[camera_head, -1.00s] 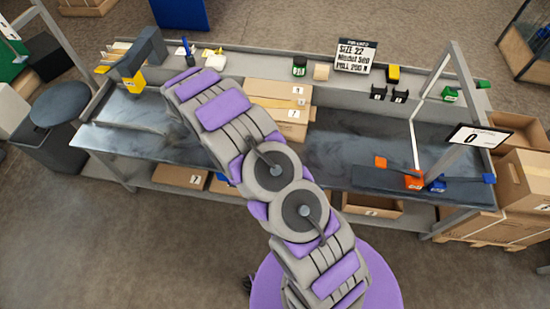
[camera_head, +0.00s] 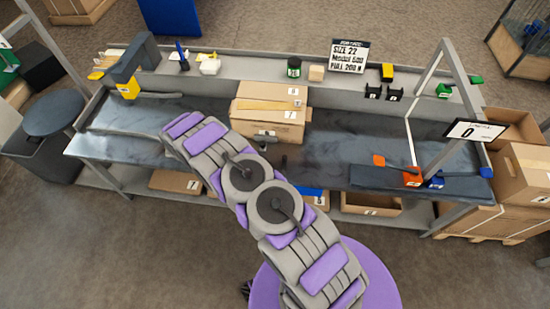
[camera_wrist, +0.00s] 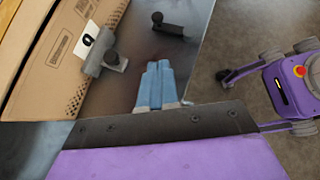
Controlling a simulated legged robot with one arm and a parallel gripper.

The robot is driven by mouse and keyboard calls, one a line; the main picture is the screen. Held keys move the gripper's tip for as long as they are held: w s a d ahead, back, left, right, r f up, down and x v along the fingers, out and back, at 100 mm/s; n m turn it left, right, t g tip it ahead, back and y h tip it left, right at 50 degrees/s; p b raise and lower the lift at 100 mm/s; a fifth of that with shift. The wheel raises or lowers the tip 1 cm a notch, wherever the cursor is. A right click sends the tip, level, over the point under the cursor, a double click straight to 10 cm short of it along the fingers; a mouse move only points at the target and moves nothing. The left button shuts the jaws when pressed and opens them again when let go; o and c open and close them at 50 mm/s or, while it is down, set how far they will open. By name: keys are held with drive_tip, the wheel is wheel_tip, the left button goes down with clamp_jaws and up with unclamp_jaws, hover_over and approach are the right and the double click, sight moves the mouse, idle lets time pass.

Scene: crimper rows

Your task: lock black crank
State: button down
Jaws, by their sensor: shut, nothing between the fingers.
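The black crank (camera_wrist: 172,27) stands on the dark tabletop near the front edge in the wrist view. It also shows in the head view as a small dark shape (camera_head: 283,160) just right of my arm. A grey crank (camera_wrist: 104,54) stands closer to the cardboard box; it shows in the head view (camera_head: 264,138) too. My gripper's pale blue fingers (camera_wrist: 157,84) are shut and empty above the tabletop. In the wrist picture they appear below the black crank, apart from it. In the head view my arm hides the gripper. Whether the black crank is locked I cannot tell.
Cardboard boxes (camera_head: 270,108) stand on the table behind the cranks. A blue-grey tool with a yellow part (camera_head: 129,86) is at the left. Orange (camera_head: 412,177) and blue (camera_head: 436,182) tools with levers sit at the right, under a frame with a sign (camera_head: 475,131). The table's middle right is clear.

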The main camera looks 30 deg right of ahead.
drive_tip(key=shift+d, duration=0.1)
drive_tip(key=b, duration=0.3)
approach(284, 166)
drive_tip(key=shift+w+d+f, duration=0.35)
drive_tip(key=shift+w+f, duration=0.1)
drive_tip(key=shift+w, duration=0.15)
drive_tip(key=shift+w+d+f, duration=0.4)
drive_tip(key=shift+w, duration=0.2)
drive_tip(key=shift+s+d+f, duration=0.1)
drive_tip(key=shift+d, duration=0.5)
drive_tip(key=shift+s+d+f, duration=0.1)
drive_tip(key=shift+d, duration=0.5)
drive_tip(key=shift+d+b, duration=0.4)
drive_tip(key=shift+d, duration=0.4)
drive_tip(key=shift+s+p, duration=0.1)
drive_tip(key=shift+p, duration=0.2)
